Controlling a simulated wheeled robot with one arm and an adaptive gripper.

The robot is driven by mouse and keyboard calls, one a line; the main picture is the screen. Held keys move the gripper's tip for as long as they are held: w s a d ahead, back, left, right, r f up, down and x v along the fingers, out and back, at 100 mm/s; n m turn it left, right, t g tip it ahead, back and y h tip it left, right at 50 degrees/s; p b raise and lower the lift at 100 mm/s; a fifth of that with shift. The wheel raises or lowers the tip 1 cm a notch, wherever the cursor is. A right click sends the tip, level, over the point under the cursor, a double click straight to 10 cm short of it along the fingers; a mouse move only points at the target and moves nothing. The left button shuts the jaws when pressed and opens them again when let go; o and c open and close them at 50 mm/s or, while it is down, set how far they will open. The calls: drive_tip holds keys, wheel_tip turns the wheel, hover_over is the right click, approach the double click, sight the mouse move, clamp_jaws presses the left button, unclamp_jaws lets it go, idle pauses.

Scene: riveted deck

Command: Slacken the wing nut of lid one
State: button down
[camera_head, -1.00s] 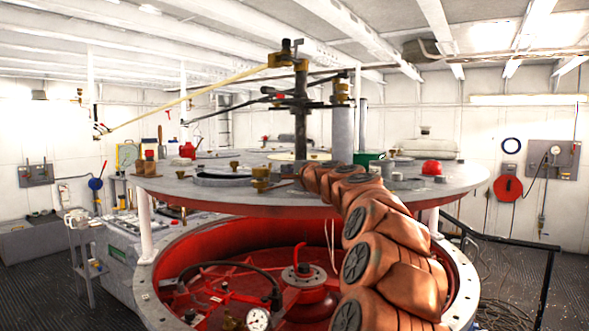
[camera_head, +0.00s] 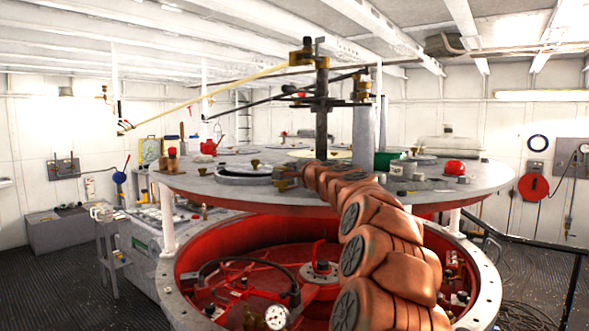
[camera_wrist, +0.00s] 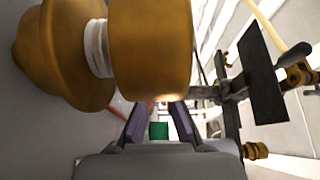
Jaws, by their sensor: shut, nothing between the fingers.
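Several round lids sit on a wide grey disc; a grey-rimmed lid (camera_head: 243,180) is at its left front, but I cannot tell which is lid one. A brass fitting (camera_head: 287,172) stands beside this lid, close to the tip of my arm; it may be the wing nut. A smaller brass piece (camera_head: 255,165) sits on the lid. In the wrist view a large rounded brass body (camera_wrist: 150,50) on a pale stem fills the upper left, very near the camera. My gripper (camera_wrist: 158,112) is shut and empty below it. The head view hides its fingers behind my arm.
A dark upright post (camera_head: 321,120) with long arms rises behind my arm tip. A red knob (camera_head: 454,168) and a green container (camera_head: 388,160) stand on the disc. A red open drum (camera_head: 225,250) lies below. A dark railing (camera_head: 540,245) runs at right.

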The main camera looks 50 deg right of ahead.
drive_tip(key=shift+w+a+r+m+g+h, duration=0.1)
drive_tip(key=shift+w+a+m+g+h, duration=0.2)
drive_tip(key=shift+w+a+m+h, duration=0.25)
drive_tip(key=shift+d, duration=0.15)
drive_tip(key=shift+s, duration=0.1)
drive_tip(key=s, duration=0.4)
drive_tip(key=shift+s+a, duration=0.2)
drive_tip(key=shift+s, duration=0.05)
drive_tip(key=s+a+b, duration=0.1)
drive_tip(key=s+a, duration=0.1)
drive_tip(key=s+a+b, duration=0.1)
drive_tip(key=s+a, duration=0.1)
drive_tip(key=a, duration=0.1)
drive_tip(key=shift+s+a, duration=0.1)
drive_tip(key=shift+s, duration=0.1)
drive_tip(key=shift+s+a, duration=0.9)
drive_tip(key=shift+a, duration=0.1)
